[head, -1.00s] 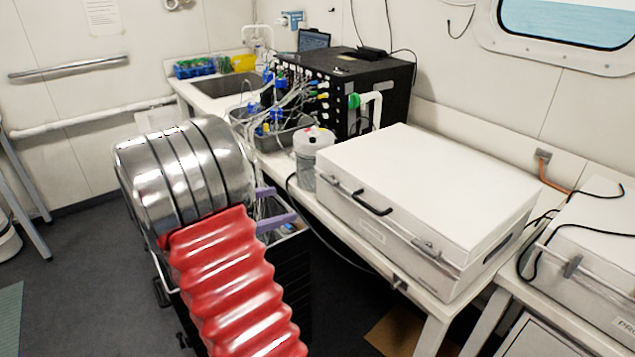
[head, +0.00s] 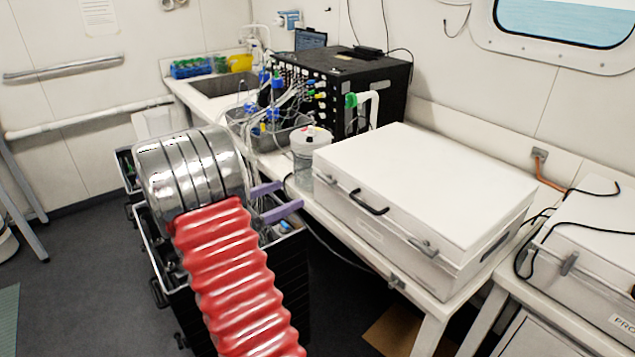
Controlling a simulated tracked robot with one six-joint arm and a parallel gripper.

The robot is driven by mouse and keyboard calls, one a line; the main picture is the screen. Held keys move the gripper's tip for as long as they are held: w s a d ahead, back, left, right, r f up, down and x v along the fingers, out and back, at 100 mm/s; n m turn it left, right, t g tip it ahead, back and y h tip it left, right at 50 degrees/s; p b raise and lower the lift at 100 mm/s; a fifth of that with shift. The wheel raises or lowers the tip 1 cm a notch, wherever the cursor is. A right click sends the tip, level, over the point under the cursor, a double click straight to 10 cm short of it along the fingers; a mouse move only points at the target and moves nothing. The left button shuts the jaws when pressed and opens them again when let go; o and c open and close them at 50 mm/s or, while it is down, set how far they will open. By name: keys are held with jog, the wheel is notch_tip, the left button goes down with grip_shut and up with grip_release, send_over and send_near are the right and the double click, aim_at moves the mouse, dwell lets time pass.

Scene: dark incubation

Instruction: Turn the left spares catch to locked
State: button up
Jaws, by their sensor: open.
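My gripper (head: 292,195) shows two purple fingers, apart and empty, pointing right from behind my arm. It appears over the open black case, left of the white lidded box (head: 425,185). The box front has a small metal catch near its left end (head: 331,180) and another catch (head: 424,247) near its right end. A dark handle (head: 370,203) sits between them. The label below the handle is too small to read, so I cannot tell whether this is the spares box. The left catch's exact position is also too small to tell. My fingers touch neither catch.
An open black case (head: 295,270) stands on the floor beside the white bench (head: 405,292), partly hidden by my arm. A clear jar (head: 308,160) stands left of the box. A second white box (head: 590,265) is at the right. Dark floor lies at the left.

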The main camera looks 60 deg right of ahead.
aim_at(323, 179)
jog(key=x, duration=1.1)
jog(key=shift+s+d, duration=0.15)
jog(key=shift+d, duration=0.2)
